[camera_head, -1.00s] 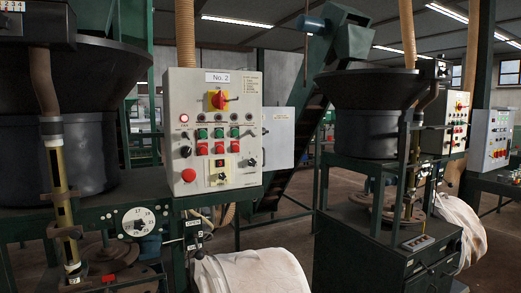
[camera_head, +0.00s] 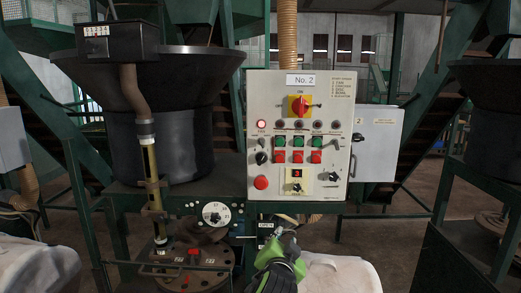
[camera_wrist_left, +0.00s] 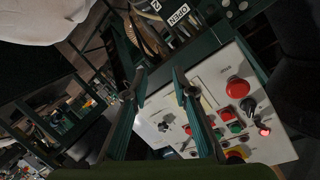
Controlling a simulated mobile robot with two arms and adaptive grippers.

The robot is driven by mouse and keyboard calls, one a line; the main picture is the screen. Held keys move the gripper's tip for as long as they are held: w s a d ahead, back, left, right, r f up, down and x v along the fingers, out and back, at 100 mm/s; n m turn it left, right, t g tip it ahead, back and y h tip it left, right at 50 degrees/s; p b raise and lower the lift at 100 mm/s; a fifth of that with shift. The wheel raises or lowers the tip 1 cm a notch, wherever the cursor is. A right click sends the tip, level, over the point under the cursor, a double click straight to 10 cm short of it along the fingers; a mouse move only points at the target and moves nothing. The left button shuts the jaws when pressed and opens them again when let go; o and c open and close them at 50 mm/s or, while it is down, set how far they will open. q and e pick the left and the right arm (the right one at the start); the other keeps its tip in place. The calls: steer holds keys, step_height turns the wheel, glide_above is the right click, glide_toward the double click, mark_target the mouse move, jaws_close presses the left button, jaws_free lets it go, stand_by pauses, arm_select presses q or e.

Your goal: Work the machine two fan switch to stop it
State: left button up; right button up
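The grey control panel (camera_head: 350,85) marked No. 2 faces me in the head view. Its fan switch is a black knob (camera_head: 261,157) on the left side, under a lit red lamp (camera_head: 261,124) and above a red mushroom button (camera_head: 260,183). In the left wrist view the fan switch (camera_wrist_left: 248,105) shows upside down, between the red button and the lit lamp. My left gripper (camera_head: 281,249) is below the panel, lower than the switch and apart from it. In the left wrist view its fingers (camera_wrist_left: 157,88) are spread and empty. My right gripper is not in view.
A dark hopper (camera_head: 170,110) and a brass-coloured tube (camera_head: 152,180) stand left of the panel. A dial (camera_head: 216,213) sits below left. A white bag (camera_head: 340,272) bulges right of my gripper. A grey box (camera_head: 376,140) adjoins the panel's right side.

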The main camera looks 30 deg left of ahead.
arm_select(q)
steer(key=s+a+r+n+t+y+p, duration=0.15)
steer(key=s+r, duration=0.25)
steer(key=r, duration=0.5)
steer(key=s+a+r+n+y, duration=0.1)
steer(key=s+a+r+y, duration=0.15)
steer(key=r, duration=0.75)
steer(key=p, duration=0.5)
glide_toward(261, 161)
steer(key=shift+h, duration=0.3)
steer(key=x, duration=0.6)
steer(key=shift+w+a+r, duration=0.2)
steer(key=shift+a+r, duration=0.05)
steer(key=shift+r, duration=0.15)
steer(key=shift+w+a+f, duration=0.1)
steer(key=shift+w+a, duration=0.25)
steer(key=shift+w, duration=0.25)
steer(key=shift+w+a, duration=0.1)
steer(key=shift+w, duration=0.1)
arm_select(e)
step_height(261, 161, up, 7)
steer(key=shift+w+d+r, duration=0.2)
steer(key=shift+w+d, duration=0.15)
arm_select(q)
jaws_close()
